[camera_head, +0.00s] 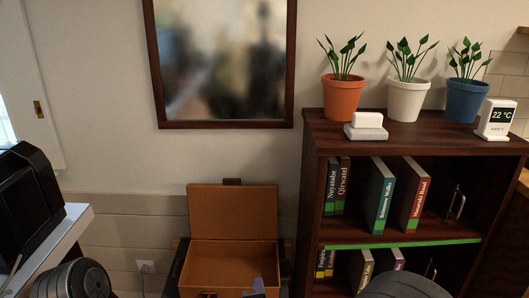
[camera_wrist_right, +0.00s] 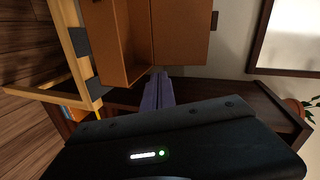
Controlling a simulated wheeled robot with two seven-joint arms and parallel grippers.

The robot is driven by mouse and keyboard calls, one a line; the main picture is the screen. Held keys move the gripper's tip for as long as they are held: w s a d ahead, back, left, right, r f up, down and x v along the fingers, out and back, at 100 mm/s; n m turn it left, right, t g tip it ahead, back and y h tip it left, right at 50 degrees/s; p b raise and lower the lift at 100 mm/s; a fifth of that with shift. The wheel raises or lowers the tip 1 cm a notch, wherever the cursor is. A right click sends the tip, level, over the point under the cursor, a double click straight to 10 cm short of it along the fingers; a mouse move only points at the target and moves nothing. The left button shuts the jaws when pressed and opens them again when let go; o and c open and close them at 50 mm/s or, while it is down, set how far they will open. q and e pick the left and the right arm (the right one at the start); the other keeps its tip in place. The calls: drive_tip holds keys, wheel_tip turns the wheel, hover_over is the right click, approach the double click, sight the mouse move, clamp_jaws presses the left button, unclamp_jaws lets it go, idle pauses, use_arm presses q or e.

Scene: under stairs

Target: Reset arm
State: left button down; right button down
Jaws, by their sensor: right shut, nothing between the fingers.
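My right gripper shows as small bluish-grey fingertips (camera_head: 258,287) at the bottom of the head view, in front of the open brown box. In the right wrist view its fingers (camera_wrist_right: 160,91) are together with nothing between them, and its dark housing fills the bottom. The brown box (camera_head: 233,209) has its lid raised, and the part of its inside that shows is empty. The box (camera_wrist_right: 180,38) also shows just beyond the fingers in the right wrist view. My left gripper is out of view.
A dark bookshelf (camera_head: 310,170) stands right of the box, holding several books. On top are an orange pot (camera_head: 343,97), a white pot (camera_head: 405,101), a blue pot (camera_head: 466,100), a white block (camera_head: 366,126) and a thermometer (camera_head: 496,119). A white-topped table (camera_head: 52,243) is at left.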

drive_tip(key=s+d+f+n+g, duration=0.4)
drive_tip(key=f, duration=0.6)
drive_tip(key=s+d+f+n+g, duration=0.3)
drive_tip(key=d+f, duration=0.1)
drive_tip(key=f, duration=0.7)
drive_tip(key=s+f+n+g+y, duration=0.25)
drive_tip(key=s+f+g, duration=0.2)
drive_tip(key=s, duration=0.45)
drive_tip(key=s+f+n+g+y, duration=0.25)
drive_tip(key=s+f+n, duration=0.2)
drive_tip(key=s, duration=0.45)
wheel_tip(320, 180, up, 17)
drive_tip(key=h+p, duration=0.1)
drive_tip(key=p, duration=1.7)
drive_tip(key=shift+d+r, duration=0.15)
drive_tip(key=shift+d, duration=0.2)
